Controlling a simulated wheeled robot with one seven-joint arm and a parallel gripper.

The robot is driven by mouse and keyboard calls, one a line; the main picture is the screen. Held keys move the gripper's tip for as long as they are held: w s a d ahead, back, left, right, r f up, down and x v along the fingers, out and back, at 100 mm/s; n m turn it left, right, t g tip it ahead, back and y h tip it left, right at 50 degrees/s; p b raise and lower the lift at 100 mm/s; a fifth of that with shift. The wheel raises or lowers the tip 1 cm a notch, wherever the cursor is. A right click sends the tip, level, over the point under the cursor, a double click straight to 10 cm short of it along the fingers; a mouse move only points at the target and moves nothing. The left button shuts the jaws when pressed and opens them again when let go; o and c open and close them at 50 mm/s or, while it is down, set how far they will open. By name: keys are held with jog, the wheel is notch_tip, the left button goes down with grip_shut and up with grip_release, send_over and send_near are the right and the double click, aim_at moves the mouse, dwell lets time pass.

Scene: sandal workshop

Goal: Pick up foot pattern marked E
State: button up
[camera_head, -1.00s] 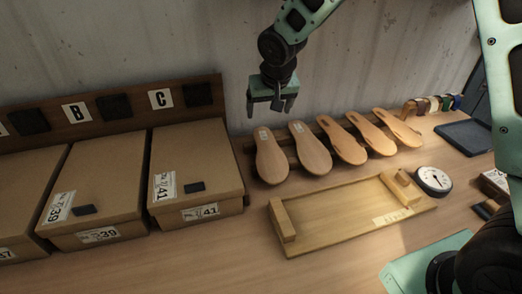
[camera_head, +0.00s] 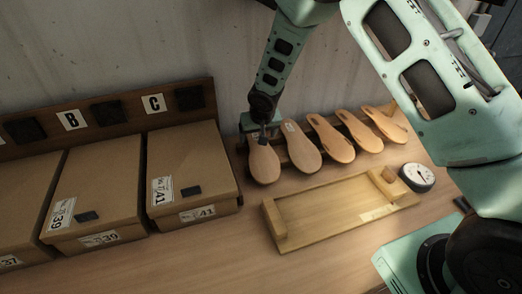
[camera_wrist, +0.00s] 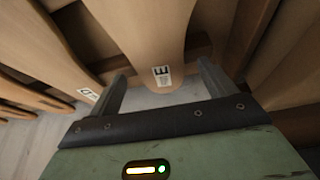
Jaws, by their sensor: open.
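The foot pattern marked E (camera_wrist: 145,30) is a tan wooden sole. In the wrist view its narrow end, with a white E label (camera_wrist: 162,76), lies between the two fingers of my gripper (camera_wrist: 162,88). My gripper is open, with a finger on each side and gaps to the sole. In the head view my gripper (camera_head: 261,130) is at the upper end of the leftmost sole (camera_head: 264,167) in the row and hides its label. The sole leans on the rack (camera_head: 242,146).
Another labelled sole (camera_wrist: 55,40) lies close to the left in the wrist view. Several more soles stand to the right in the head view. A wooden jig (camera_head: 335,212) lies in front, a round dial (camera_head: 418,177) beyond it. Cardboard boxes (camera_head: 190,170) stand left.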

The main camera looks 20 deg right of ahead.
jog(key=shift+w+f, duration=0.15)
jog(key=shift+f, duration=0.3)
jog(key=c, duration=1.1)
jog(key=shift+r, duration=0.1)
